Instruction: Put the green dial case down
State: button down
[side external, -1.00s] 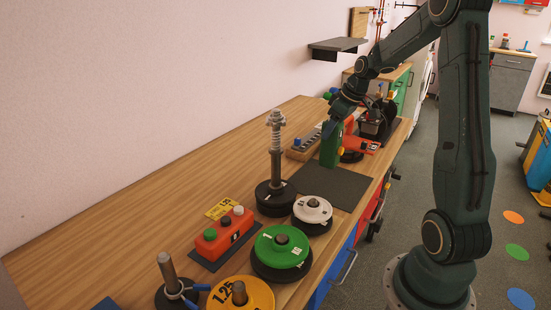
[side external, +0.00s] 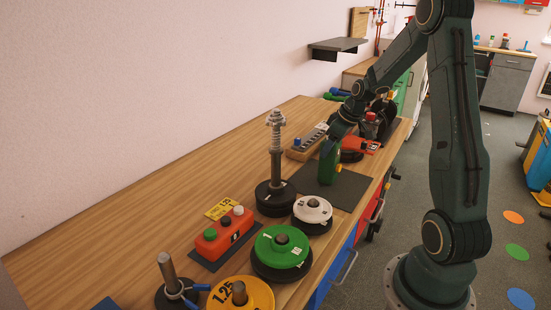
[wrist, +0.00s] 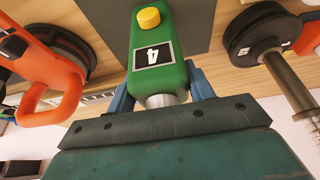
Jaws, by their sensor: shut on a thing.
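The green dial case (side external: 329,166) is upright at the dark mat (side external: 352,189), over its far left part. I cannot tell whether its base touches the mat. My gripper (side external: 336,143) is above the case and shut on its upper end. In the wrist view, the blue fingers of my gripper (wrist: 161,88) stand on both sides of the green dial case (wrist: 172,28). A yellow knob and a label reading 4 show on its face. The dark mat (wrist: 98,18) shows behind it.
An orange tool (side external: 362,144) stands just beyond the mat, and a grey strip with knobs (side external: 305,143) lies to its left. A tall post on a black base (side external: 275,197) and a white-topped plate (side external: 312,209) stand nearer. The mat's near right part is bare.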

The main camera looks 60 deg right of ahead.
jog(key=shift+f, duration=0.1)
jog(key=c, duration=0.6)
grip_release()
jog(key=v, duration=1.2)
jog(key=shift+a, duration=0.1)
